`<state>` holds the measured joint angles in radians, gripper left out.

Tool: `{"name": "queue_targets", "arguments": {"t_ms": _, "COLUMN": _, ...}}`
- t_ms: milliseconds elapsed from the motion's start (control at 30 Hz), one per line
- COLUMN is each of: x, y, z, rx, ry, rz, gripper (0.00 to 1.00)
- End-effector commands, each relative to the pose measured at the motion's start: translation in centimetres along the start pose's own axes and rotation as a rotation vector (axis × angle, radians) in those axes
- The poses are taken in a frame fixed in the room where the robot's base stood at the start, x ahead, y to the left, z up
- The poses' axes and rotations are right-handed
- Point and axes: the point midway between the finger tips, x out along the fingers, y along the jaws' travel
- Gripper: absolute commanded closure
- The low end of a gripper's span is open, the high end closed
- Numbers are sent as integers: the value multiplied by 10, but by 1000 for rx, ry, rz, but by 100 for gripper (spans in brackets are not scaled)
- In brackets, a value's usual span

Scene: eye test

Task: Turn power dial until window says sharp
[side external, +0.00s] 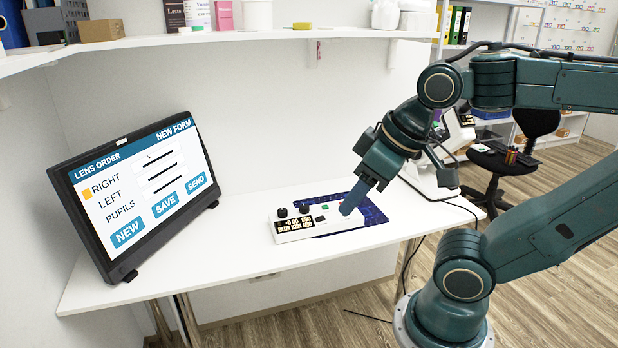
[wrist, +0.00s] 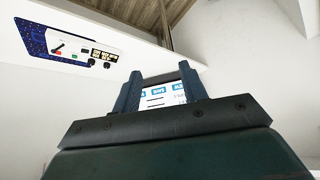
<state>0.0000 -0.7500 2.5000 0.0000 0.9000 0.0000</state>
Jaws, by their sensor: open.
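A white control box (side external: 320,222) lies on a dark blue mat (side external: 373,212) on the white desk; it also shows at upper left in the wrist view (wrist: 82,46). Two black dials, left (side external: 282,212) and right (side external: 304,208), stand at its left end. I cannot tell which is the power dial. Beside them, dark windows (side external: 297,226) carry glowing amber text too small to read. My gripper (side external: 352,198) is open and points down. It overlaps the box's right end in the side view, right of the dials. In the wrist view the open fingers (wrist: 158,74) are empty and apart from the box.
A monitor (side external: 135,195) with a lens order form stands at the desk's left; part of it shows between my fingers in the wrist view. A shelf (side external: 230,38) with boxes runs above. A white instrument (side external: 440,170) stands behind my wrist. The desk's (side external: 235,260) middle is clear.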

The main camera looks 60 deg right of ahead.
Motion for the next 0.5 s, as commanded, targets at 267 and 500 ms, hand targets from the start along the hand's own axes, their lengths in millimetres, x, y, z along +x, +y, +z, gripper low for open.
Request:
{"name": "queue_targets", "arguments": {"t_ms": 267, "x": 3, "y": 4, "z": -14, "rx": 22, "ry": -6, "rz": 11, "gripper": 48}}
{"name": "queue_targets", "arguments": {"t_ms": 500, "x": 16, "y": 19, "z": -51, "rx": 84, "ry": -19, "rz": 40, "gripper": 48}}
